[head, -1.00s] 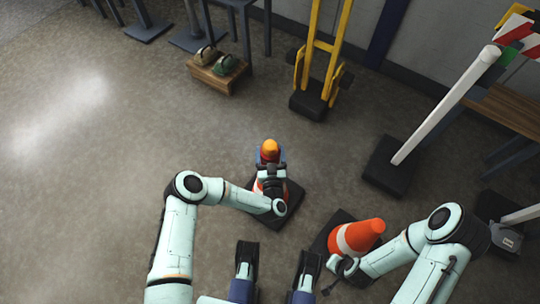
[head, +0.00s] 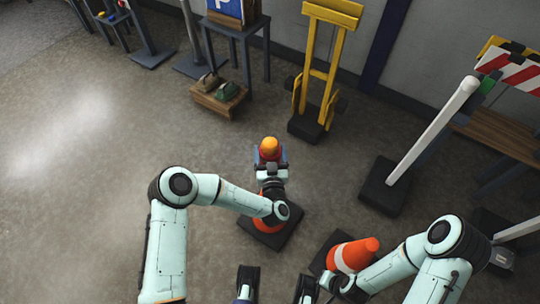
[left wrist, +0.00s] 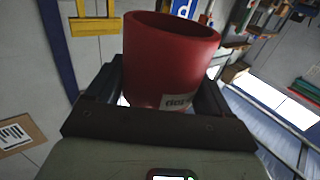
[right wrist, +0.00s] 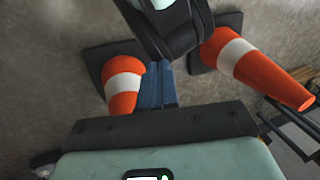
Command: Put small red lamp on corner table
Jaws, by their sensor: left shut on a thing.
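The small red lamp (head: 269,144) has an orange dome and a red body. My left gripper (head: 270,158) is shut on it and holds it upright in front of me, over a traffic cone. In the left wrist view its hollow red body (left wrist: 168,65) with a white label stands between the fingers. My right gripper (head: 332,283) is low beside a cone; in the right wrist view its fingers (right wrist: 158,85) are together and empty. Tables stand at the far wall, one (head: 238,35) bearing a blue sign and a smaller one (head: 108,22); I cannot tell which is the corner table.
A cone (head: 355,254) stands near my right arm, another (right wrist: 123,92) under the left gripper. A white post on a black base (head: 384,188) stands right. The left floor is free.

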